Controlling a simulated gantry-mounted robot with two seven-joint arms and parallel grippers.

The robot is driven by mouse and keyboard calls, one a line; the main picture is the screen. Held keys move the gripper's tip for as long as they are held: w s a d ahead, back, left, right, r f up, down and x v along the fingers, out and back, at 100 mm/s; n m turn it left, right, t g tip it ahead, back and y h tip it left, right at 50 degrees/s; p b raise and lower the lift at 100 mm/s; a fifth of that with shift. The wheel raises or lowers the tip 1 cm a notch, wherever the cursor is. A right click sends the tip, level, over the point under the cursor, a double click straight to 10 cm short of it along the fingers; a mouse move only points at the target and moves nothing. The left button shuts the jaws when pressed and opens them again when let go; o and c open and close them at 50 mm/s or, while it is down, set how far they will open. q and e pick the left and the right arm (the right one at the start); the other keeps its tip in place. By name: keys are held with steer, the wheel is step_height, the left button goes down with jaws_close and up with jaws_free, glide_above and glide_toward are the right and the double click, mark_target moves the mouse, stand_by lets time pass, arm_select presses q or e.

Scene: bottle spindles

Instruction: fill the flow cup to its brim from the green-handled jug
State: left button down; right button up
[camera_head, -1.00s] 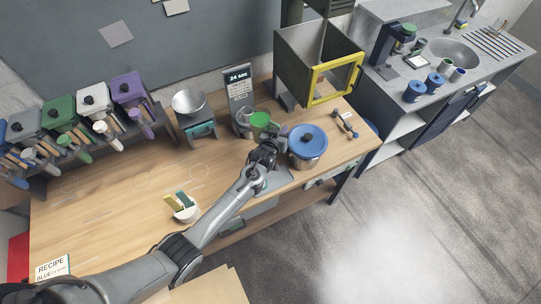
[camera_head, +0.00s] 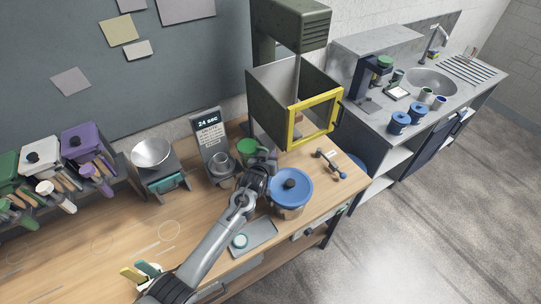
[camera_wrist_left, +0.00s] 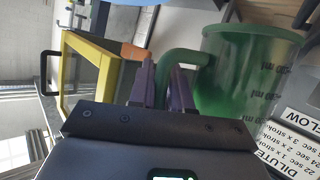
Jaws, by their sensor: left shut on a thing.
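The green jug (camera_head: 247,146) is just right of the flow cup's stand and sign in the head view. It fills the upper right of the left wrist view (camera_wrist_left: 245,75), with volume marks on its see-through green wall. My left gripper (camera_wrist_left: 168,85) is shut on its green handle (camera_wrist_left: 185,60), one purple finger on each side. In the head view the gripper (camera_head: 262,158) partly covers the jug. The flow cup (camera_head: 221,161) is a small grey cup in front of a sign reading 24 sec. The level inside either vessel cannot be made out. My right gripper is not in view.
A blue-lidded pot (camera_head: 291,188) stands close to the right of my left gripper. A grey tray (camera_head: 262,236) lies at the front. A yellow-framed box (camera_head: 318,122) stands behind, and a scale with a bowl (camera_head: 151,154) stands left. The bench's left-middle is mostly clear.

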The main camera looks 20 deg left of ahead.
mark_target(257, 145)
arm_select(q)
steer(key=shift+n+t+h, duration=0.3)
steer(key=shift+n+t, duration=0.1)
steer(key=shift+n, duration=0.2)
steer(key=shift+s+a+r+p, duration=0.25)
steer(key=shift+a+r+p, duration=0.45)
steer(key=shift+r, duration=0.55)
steer(key=shift+s+a+r+p, duration=0.25)
steer(key=shift+a+r+p, duration=0.2)
steer(key=shift+r+p, duration=0.65)
steer(key=shift+s+a+r+p, duration=0.25)
steer(key=shift+a+r+p, duration=0.4)
steer(key=shift+r, duration=0.75)
steer(key=shift+s+a+r+n, duration=0.15)
steer(key=shift+r+n, duration=0.25)
steer(key=shift+n, duration=0.1)
steer(key=shift+f+n+t+h+b, duration=0.3)
steer(key=shift+f+t+b, duration=0.1)
steer(key=shift+b, duration=0.25)
steer(key=shift+f+b, duration=0.25)
steer(key=shift+b, duration=0.15)
steer(key=shift+f+n+t+b, duration=0.2)
steer(key=shift+n+t+b, duration=0.15)
steer(key=shift+n, duration=0.15)
steer(key=shift+f+b, duration=0.2)
steer(key=shift+b, duration=0.2)
